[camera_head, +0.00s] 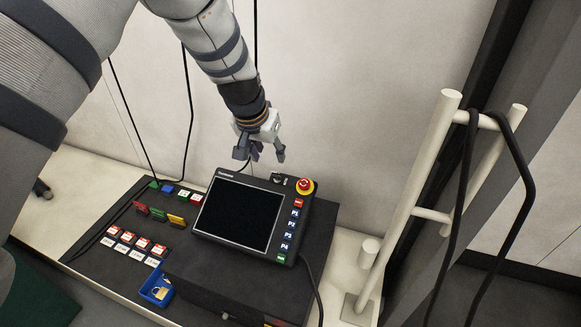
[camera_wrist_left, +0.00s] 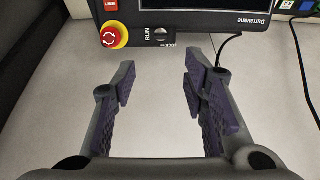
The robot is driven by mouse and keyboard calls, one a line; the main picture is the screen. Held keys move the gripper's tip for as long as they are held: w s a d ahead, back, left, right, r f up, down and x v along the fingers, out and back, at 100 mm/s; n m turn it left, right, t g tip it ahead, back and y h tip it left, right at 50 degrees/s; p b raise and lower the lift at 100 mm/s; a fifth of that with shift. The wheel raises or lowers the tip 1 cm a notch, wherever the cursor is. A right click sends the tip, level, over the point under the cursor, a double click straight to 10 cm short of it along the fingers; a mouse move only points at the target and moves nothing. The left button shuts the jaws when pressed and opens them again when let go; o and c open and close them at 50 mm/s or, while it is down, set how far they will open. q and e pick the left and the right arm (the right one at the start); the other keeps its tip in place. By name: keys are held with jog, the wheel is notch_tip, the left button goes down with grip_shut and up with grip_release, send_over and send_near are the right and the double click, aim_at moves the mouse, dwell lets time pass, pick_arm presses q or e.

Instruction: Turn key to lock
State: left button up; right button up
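The teach pendant (camera_head: 240,212) with a dark screen rests tilted on the dark box. Its small key switch (camera_head: 278,178) sits on the top edge beside the red emergency stop (camera_head: 304,186). In the left wrist view the key switch (camera_wrist_left: 160,37) shows as a small light piece between the RUN and LOCK labels; its exact turn is too small to tell. My left gripper (camera_head: 261,154) is open and empty, just above and behind the switch, apart from it. In the left wrist view its open fingers (camera_wrist_left: 160,68) stand with the switch beyond the gap. My right gripper is not seen.
A blue tray with a padlock (camera_head: 157,287) and several tags (camera_head: 135,240) lie on the dark mat left of the pendant. A pale post rack (camera_head: 415,205) with black cable stands at right. The pendant's cable (camera_head: 313,275) runs down its right side.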

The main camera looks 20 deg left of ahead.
aim_at(275, 177)
pick_arm(q)
jog(key=x, duration=0.3)
jog(key=b+x, duration=0.1)
jog(key=x, duration=0.6)
jog(key=shift+s+f+b, duration=0.2)
jog(key=shift+s+b, duration=0.15)
jog(key=shift+w+f, duration=0.2)
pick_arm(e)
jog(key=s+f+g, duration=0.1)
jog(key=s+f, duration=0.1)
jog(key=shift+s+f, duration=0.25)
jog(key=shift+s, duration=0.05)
pick_arm(q)
grip_shut()
